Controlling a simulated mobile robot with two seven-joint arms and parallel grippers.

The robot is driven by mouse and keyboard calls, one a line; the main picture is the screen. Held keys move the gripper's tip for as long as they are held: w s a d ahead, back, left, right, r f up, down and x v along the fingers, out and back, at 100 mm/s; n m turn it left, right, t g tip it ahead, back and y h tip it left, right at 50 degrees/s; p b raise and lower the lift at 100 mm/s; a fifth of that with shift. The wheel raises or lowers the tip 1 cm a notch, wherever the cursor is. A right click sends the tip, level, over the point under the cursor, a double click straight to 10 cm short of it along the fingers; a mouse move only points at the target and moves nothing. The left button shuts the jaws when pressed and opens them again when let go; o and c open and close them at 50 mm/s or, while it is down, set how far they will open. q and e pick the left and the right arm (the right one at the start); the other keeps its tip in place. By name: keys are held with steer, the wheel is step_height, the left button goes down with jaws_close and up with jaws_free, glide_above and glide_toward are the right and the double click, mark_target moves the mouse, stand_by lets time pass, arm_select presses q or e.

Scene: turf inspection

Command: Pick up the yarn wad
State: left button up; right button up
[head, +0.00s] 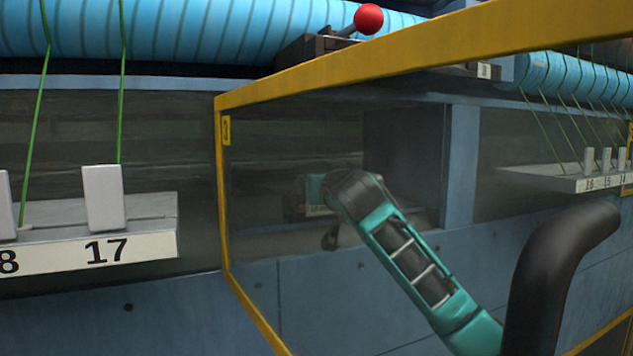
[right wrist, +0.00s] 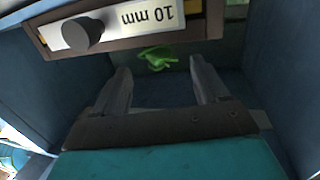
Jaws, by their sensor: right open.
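A small bright green tangle, which looks like the yarn wad (right wrist: 157,58), lies in a dark recess in the right wrist view. It is just past the fingertips of my right gripper (right wrist: 159,66), roughly midway between them. The gripper is open with nothing between its fingers. In the head view my teal right arm reaches in from the lower right behind a yellow-framed clear panel; its gripper is mostly hidden by the wrist. I cannot make out the yarn wad there. My left gripper is not in view.
In the right wrist view, a brown-framed plate marked 10 mm (right wrist: 125,22) with a dark knob (right wrist: 82,33) sits beside the wad. Blue walls flank the gripper closely. In the head view, the yellow frame (head: 220,190) edges the panel and a numbered ledge (head: 150,245) stands left.

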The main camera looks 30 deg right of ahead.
steer(key=shift+r+p+x, duration=0.15)
steer(key=shift+p+x, duration=0.2)
steer(key=shift+x, duration=0.85)
steer(key=shift+r+p+x, duration=0.15)
steer(key=shift+p+x, duration=0.15)
steer(key=shift+x, duration=0.85)
steer(key=shift+w, duration=0.45)
steer(key=shift+c, duration=0.3)
steer(key=c, duration=1)
steer(key=shift+d, duration=0.1)
